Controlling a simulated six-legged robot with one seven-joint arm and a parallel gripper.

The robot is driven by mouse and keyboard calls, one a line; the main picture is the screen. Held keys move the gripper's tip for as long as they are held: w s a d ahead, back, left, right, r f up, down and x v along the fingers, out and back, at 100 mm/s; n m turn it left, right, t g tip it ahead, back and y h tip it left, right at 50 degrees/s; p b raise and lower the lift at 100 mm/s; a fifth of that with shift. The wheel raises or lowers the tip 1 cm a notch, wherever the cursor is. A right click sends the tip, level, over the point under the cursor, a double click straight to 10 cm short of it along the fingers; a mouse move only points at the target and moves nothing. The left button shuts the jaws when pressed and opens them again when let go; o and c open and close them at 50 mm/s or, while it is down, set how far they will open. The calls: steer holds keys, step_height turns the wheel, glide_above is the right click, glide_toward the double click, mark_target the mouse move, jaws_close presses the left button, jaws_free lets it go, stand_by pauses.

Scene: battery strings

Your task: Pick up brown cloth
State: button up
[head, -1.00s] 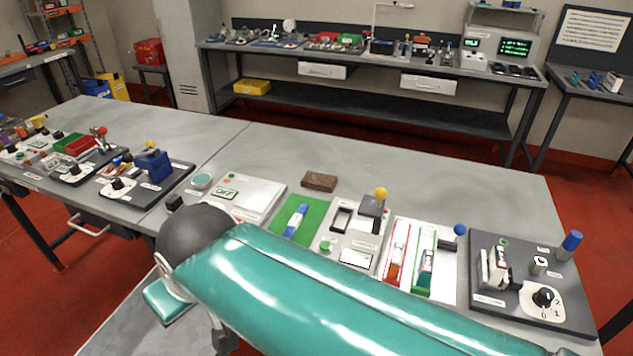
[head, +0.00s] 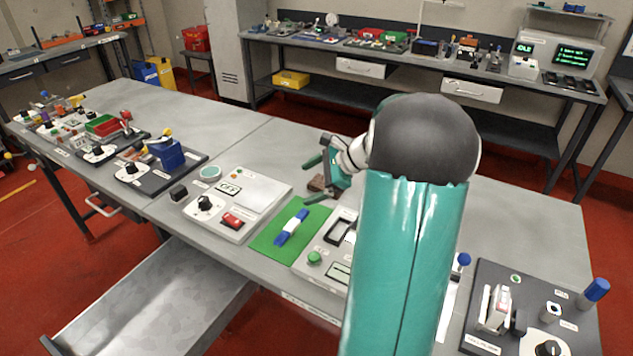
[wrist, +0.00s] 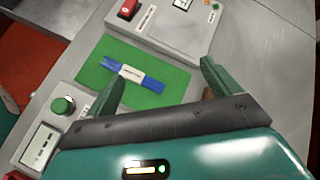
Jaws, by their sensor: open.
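The brown cloth (head: 317,184) is a small dark brown folded piece on the grey table, just behind the green mat. My gripper (head: 315,176) is at the cloth with its green fingers apart, and it hides part of the cloth in the head view. In the wrist view my open gripper (wrist: 162,75) shows two separate fingers. A small brown patch of the cloth (wrist: 208,94) shows beside the right finger there; the rest is hidden by my gripper. Whether the fingers touch the cloth I cannot tell.
A green mat (head: 268,237) with a blue and white strip (head: 291,227) lies in front of the cloth. A grey switch panel (head: 262,192) stands left of it. A drawer (head: 150,310) is open below the table. The table behind is clear.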

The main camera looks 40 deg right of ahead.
mark_target(344, 194)
steer(key=s+d+f+m+t, duration=0.1)
steer(key=s+d+f+m, duration=0.1)
steer(key=d, duration=0.3)
steer(key=s+d+f+m+t+h, duration=0.1)
steer(key=d+f+m+t, duration=0.1)
steer(key=d, duration=0.4)
steer(key=s+d+f+m+t+h, duration=0.1)
steer(key=s+d+f+m, duration=0.1)
steer(key=d+m, duration=0.2)
steer(key=shift+s+d+f+t, duration=0.2)
steer(key=shift+s+d+t, duration=0.15)
steer(key=shift+d, duration=0.3)
steer(key=shift+w+f, duration=0.15)
steer(key=shift+w, duration=0.2)
steer(key=x, duration=1.3)
steer(key=shift+s+a, duration=0.1)
steer(key=shift+a, duration=0.1)
steer(key=c, duration=1.1)
